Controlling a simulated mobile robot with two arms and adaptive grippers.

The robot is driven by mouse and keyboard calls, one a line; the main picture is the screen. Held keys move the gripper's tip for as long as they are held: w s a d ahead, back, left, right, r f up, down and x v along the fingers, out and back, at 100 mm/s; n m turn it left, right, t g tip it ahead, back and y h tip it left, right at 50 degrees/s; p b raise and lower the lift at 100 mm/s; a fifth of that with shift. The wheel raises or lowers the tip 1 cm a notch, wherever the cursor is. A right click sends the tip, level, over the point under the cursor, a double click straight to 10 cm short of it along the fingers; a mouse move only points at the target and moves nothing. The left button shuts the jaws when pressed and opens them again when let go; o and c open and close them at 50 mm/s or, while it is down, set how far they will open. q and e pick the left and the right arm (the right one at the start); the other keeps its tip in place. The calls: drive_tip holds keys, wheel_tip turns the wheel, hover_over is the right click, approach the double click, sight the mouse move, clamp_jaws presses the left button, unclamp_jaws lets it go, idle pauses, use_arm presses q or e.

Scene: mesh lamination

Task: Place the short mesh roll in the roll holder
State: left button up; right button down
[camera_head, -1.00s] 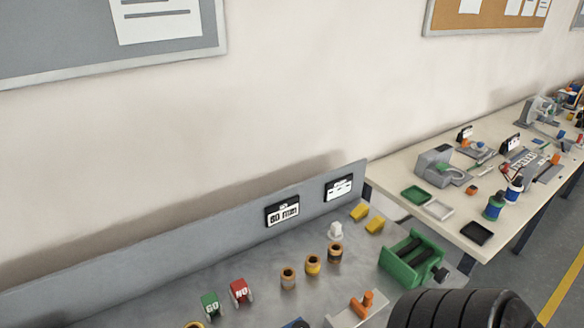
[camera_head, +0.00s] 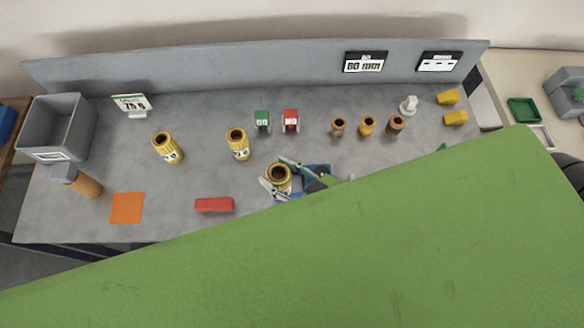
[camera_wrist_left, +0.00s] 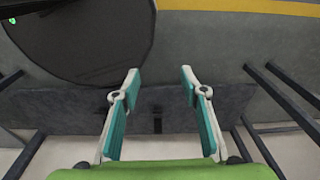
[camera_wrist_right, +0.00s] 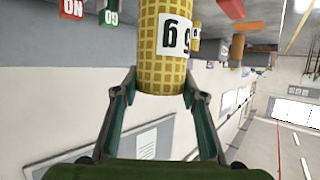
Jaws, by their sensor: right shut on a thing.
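My right gripper (camera_head: 277,178) is shut on a yellow mesh roll (camera_head: 279,174), which stands roughly upright at the middle of the grey bench. In the right wrist view the roll (camera_wrist_right: 166,50) sits between the fingertips (camera_wrist_right: 160,85) and has a white label with black digits. Two more yellow labelled rolls stand on the bench, one at the left (camera_head: 167,147) and one nearer the middle (camera_head: 238,144). My left gripper (camera_wrist_left: 160,80) is open and empty.
My green arm link covers the lower head view. A grey bin (camera_head: 62,120), orange cylinder (camera_head: 86,184), orange sheet (camera_head: 127,208) and red block (camera_head: 214,205) are at left. GO (camera_head: 262,121) and NO (camera_head: 290,120) blocks and several small orange rolls (camera_head: 367,125) stand behind.

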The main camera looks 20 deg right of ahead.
use_arm(q)
wheel_tip(320, 180, down, 9)
drive_tip(key=d+b, duration=0.1)
drive_tip(key=b, duration=0.8)
drive_tip(key=shift+s, duration=0.15)
use_arm(e)
drive_tip(key=w+d+f, duration=0.3)
drive_tip(key=d+f, duration=0.1)
drive_tip(key=f, duration=0.5)
drive_tip(key=shift+w, duration=0.25)
use_arm(q)
drive_tip(key=shift+d, duration=0.1)
use_arm(e)
drive_tip(key=shift+d, duration=0.1)
drive_tip(key=shift+f, duration=0.1)
drive_tip(key=c, duration=1.3)
unclamp_jaws()
drive_tip(key=shift+s, duration=0.1)
drive_tip(key=shift+o, duration=0.2)
